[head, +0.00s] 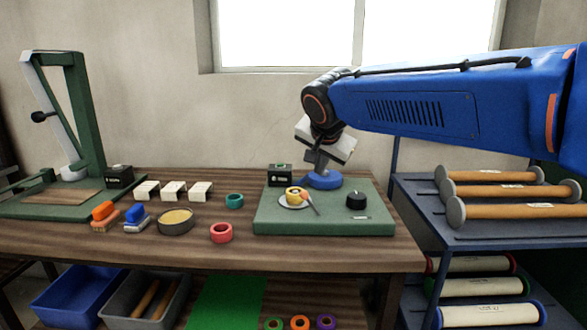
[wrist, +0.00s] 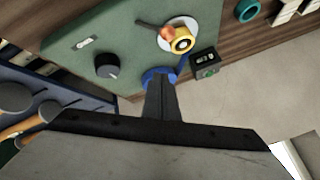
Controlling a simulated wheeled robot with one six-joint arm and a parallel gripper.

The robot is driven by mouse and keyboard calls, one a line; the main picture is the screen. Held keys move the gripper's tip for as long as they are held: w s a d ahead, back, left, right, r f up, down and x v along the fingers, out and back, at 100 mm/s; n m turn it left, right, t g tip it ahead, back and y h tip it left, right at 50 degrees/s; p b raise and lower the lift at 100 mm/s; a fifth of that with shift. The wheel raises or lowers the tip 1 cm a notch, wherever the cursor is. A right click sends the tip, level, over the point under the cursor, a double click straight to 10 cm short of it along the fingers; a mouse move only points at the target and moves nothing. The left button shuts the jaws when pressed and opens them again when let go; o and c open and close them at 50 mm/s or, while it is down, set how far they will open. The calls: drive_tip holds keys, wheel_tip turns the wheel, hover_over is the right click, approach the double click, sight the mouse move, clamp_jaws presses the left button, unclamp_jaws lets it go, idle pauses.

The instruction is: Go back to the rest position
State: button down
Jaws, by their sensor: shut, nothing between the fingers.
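My gripper (head: 319,168) is shut and empty, pointing down at the back of the green board (head: 270,218). In the wrist view its dark fingers (wrist: 160,82) are together. A round blue piece (head: 323,180) is just below the fingertips and is partly hidden by them in the wrist view (wrist: 158,74). I cannot tell whether they touch. On the board, left of my gripper, a yellow roll (head: 294,193) sits on a pale plate with an orange-tipped tool against it. A black knob (head: 356,200) is to the right.
A small dark box (head: 280,175) stands at the board's back edge. White blocks (head: 173,190), brushes, a round tin (head: 176,221) and teal and red rolls lie to the left. A green frame (head: 84,115) stands far left. A rack with rollers (head: 515,211) is right. The wall is behind.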

drive_tip(key=s+d+f+n+g, duration=0.1)
drive_tip(key=s+d+f+n, duration=0.1)
drive_tip(key=s+d+f, duration=0.45)
drive_tip(key=s+d+f+n+g, duration=0.1)
drive_tip(key=s+d+f, duration=0.2)
drive_tip(key=s+d, duration=0.7)
drive_tip(key=s+d+f+n, duration=0.2)
drive_tip(key=s+f, duration=0.4)
drive_tip(key=s, duration=0.2)
drive_tip(key=s+d+f+n+g, duration=0.1)
drive_tip(key=s+d+f, duration=0.2)
drive_tip(key=s+f, duration=0.3)
drive_tip(key=s, duration=0.3)
drive_tip(key=shift+d+f+n, duration=0.35)
drive_tip(key=shift+n, duration=0.05)
